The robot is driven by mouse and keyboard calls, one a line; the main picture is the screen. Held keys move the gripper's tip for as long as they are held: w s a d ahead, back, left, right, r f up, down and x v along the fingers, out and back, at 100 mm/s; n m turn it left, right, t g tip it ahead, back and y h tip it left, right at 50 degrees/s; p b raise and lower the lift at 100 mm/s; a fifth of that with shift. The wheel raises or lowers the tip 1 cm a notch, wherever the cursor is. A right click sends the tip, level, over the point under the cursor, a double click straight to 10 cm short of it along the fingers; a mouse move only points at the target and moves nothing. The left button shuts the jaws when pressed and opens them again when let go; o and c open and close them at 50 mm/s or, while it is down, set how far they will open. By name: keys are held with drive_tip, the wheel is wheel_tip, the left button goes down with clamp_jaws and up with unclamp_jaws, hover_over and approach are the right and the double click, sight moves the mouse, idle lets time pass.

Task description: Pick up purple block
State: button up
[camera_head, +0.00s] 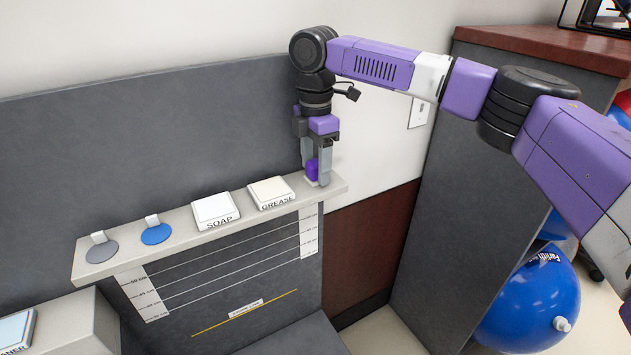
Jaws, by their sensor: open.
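The purple block (312,169) is a small rounded purple piece at the right end of the light grey shelf (180,240). My gripper (317,180) points straight down over that end, with its fingers on either side of the block. The fingers are open and their tips are close to the shelf top. The fingers partly hide the block, and I cannot tell whether either finger touches it.
White boxes marked SOAP (215,210) and GREASE (271,193) stand left of my gripper. A blue disc (156,234) and a grey disc (102,252) lie farther left. A dark grey panel (130,140) rises behind. Blue balls (530,300) sit at lower right.

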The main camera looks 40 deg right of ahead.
sight(315, 162)
clamp_jaws()
drive_tip(key=shift+r, duration=0.1)
idle(0.3)
wheel_tip(315, 162, up, 20)
drive_tip(key=p, duration=1.6)
drive_tip(key=c, duration=0.9)
unclamp_jaws()
clamp_jaws()
